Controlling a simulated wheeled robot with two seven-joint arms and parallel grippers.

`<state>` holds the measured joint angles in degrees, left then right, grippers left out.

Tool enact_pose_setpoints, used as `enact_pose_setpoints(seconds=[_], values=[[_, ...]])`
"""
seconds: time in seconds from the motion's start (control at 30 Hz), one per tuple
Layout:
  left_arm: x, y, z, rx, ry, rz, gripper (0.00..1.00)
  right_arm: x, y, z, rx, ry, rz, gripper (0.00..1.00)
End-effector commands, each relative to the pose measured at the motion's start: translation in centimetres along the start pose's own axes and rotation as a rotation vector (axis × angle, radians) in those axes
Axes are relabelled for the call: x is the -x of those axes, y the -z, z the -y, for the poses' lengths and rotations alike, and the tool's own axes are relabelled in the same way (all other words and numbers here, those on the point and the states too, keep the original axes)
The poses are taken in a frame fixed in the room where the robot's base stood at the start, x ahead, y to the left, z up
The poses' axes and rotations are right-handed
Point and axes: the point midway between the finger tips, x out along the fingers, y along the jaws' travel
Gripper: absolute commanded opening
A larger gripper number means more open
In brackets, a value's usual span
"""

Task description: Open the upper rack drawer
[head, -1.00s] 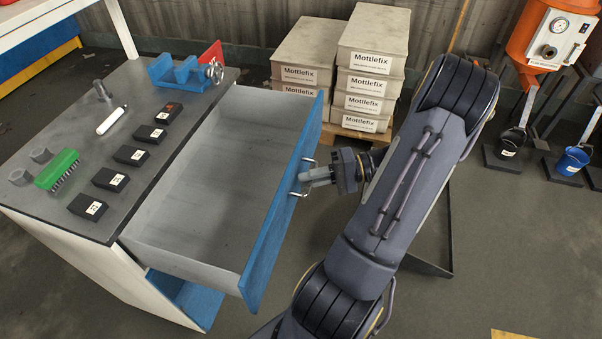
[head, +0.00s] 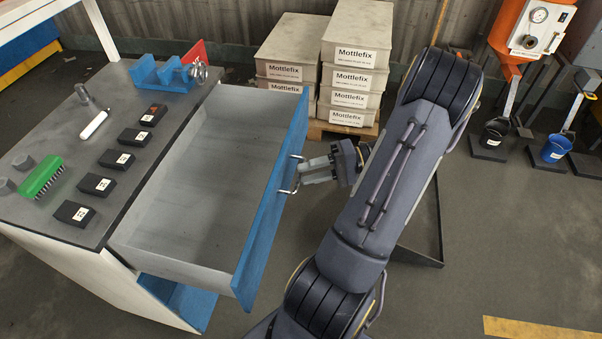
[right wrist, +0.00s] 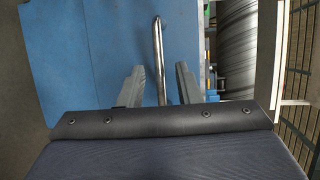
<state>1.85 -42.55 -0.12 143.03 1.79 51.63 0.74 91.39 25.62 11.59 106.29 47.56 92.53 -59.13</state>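The upper rack drawer (head: 205,180) is pulled far out of the workbench-like rack; its grey inside is empty. Its blue front panel (head: 266,215) carries a metal handle (head: 288,190), which also shows as an upright bar in the right wrist view (right wrist: 158,60). My right gripper (head: 302,170) is at the handle. In the right wrist view its two fingers (right wrist: 159,84) stand on either side of the bar, with a visible gap to each side. My left gripper is in neither view.
The rack top (head: 85,130) holds a green brush (head: 40,177), several black boxes and a blue vise (head: 165,74). Mottlefix boxes (head: 350,80) are stacked behind the drawer. An orange machine (head: 528,32) and small buckets stand at the right. Floor right of my arm is clear.

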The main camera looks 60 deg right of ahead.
Motion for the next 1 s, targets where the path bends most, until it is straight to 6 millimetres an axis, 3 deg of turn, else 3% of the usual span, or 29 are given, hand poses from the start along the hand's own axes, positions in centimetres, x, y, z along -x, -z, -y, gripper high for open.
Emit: enact_pose_setpoints(seconds=[0.1, 0.3, 1.0], values=[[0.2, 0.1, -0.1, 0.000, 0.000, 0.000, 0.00, 2.2, 0.0, 0.0, 0.000, -0.003, -0.003, 0.31], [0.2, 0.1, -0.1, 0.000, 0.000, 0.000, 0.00, 4.5, 0.0, 0.0, 0.000, 0.000, 0.000, 0.31], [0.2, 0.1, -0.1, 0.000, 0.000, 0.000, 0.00, 4.8, 0.0, 0.0, 0.000, 0.000, 0.000, 0.31]])
